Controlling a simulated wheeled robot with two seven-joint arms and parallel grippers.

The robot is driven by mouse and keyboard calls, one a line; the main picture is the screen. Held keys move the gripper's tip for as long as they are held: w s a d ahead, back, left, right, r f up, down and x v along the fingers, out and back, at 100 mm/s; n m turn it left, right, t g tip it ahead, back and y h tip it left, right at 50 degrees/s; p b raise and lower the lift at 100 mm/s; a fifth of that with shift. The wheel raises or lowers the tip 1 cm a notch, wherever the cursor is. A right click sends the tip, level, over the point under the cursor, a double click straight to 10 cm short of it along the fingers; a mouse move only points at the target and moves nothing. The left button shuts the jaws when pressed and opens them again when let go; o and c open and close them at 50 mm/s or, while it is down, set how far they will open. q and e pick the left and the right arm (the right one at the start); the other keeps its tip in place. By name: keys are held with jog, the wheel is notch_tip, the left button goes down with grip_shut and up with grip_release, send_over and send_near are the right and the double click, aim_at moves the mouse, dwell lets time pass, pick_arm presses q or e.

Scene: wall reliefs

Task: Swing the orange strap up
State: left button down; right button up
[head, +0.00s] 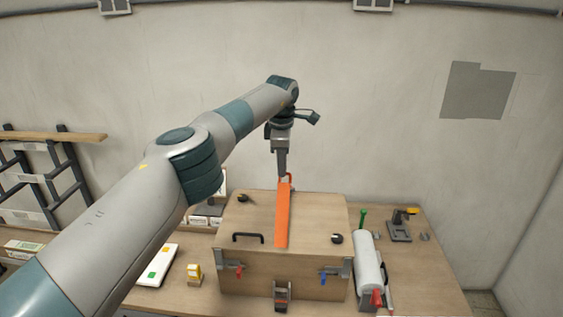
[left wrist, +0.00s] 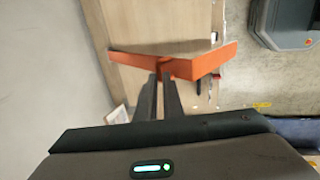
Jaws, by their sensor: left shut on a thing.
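The orange strap (head: 283,218) lies as a long band over the top of the wooden box (head: 240,214), from its front edge toward its back. My left gripper (head: 283,176) comes down from above at the strap's far end, at the back of the box. In the left wrist view the fingers (left wrist: 164,82) are shut on the orange strap (left wrist: 205,64), which runs out to both sides of them. The exact grip point is partly hidden by the fingers. My right gripper is not in view.
A yellow item (head: 194,273) is at left.

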pick_arm(q)
jog(key=shift+w+a+f, duration=0.15)
jog(key=shift+w+f, duration=0.1)
jog(key=shift+f, duration=0.05)
jog(key=c, duration=1.9)
grip_release()
jog(key=shift+w+f, duration=0.1)
jog(key=shift+w, duration=0.05)
jog(key=shift+w+f, duration=0.2)
jog(key=shift+w, duration=0.1)
jog(key=shift+s+r, duration=0.15)
jog(key=shift+r, duration=0.15)
